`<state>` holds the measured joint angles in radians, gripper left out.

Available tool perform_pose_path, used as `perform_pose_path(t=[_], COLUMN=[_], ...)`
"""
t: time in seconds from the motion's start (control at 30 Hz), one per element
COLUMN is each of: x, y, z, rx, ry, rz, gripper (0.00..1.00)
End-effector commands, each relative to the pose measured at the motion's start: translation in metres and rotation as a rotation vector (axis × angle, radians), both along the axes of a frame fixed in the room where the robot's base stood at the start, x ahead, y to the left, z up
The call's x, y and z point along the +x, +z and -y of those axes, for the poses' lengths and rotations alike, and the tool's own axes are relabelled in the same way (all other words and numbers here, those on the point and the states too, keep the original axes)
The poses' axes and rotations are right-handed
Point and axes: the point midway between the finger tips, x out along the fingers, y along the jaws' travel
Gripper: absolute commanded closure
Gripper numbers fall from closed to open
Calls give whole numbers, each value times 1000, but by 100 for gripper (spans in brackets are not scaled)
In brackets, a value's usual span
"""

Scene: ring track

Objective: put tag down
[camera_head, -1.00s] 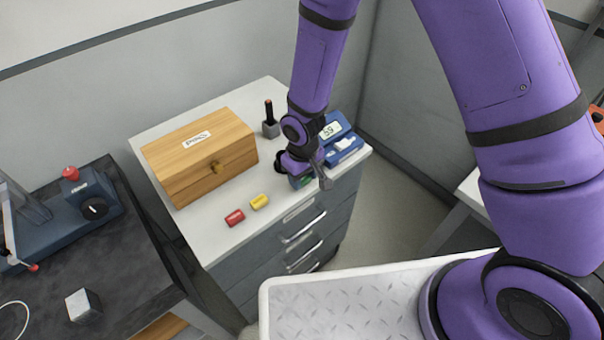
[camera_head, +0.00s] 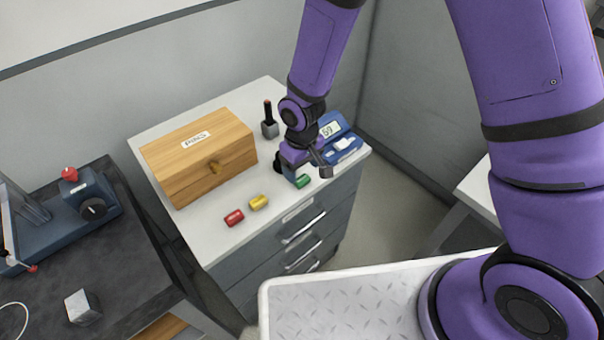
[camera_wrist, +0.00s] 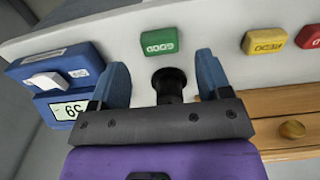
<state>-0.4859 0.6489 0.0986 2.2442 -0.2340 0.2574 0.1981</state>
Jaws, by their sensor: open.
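The green tag (camera_head: 303,181) lies on the white top of the drawer cabinet (camera_head: 225,240), near its front edge. In the wrist view the green tag (camera_wrist: 159,41) lies just beyond the fingertips, apart from them. My gripper (camera_head: 307,164) is over the cabinet top beside the green tag. In the wrist view the blue fingers of my gripper (camera_wrist: 162,68) are spread, with no tag between them. A yellow tag (camera_head: 259,202) and a red tag (camera_head: 234,218) lie to the left of the green one, roughly in a row.
A wooden box (camera_head: 200,160) stands at the left on the cabinet. A blue device with a display (camera_head: 337,135) is behind my gripper at the right. A dark round object (camera_wrist: 169,83) shows between my fingers.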

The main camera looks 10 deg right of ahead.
Motion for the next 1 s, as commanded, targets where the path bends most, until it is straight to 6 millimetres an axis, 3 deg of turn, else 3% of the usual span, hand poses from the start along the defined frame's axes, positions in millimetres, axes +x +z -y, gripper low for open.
perform_pose_path(t=[0.2,0.4,0.87,1.0], x=[1,1,1,5], y=[40,67,83,107], z=[0,0,2,15], rx=[1,2,0,2], ry=[0,0,-2,-29], rz=[4,2,4,29], gripper=[29,29,29,29])
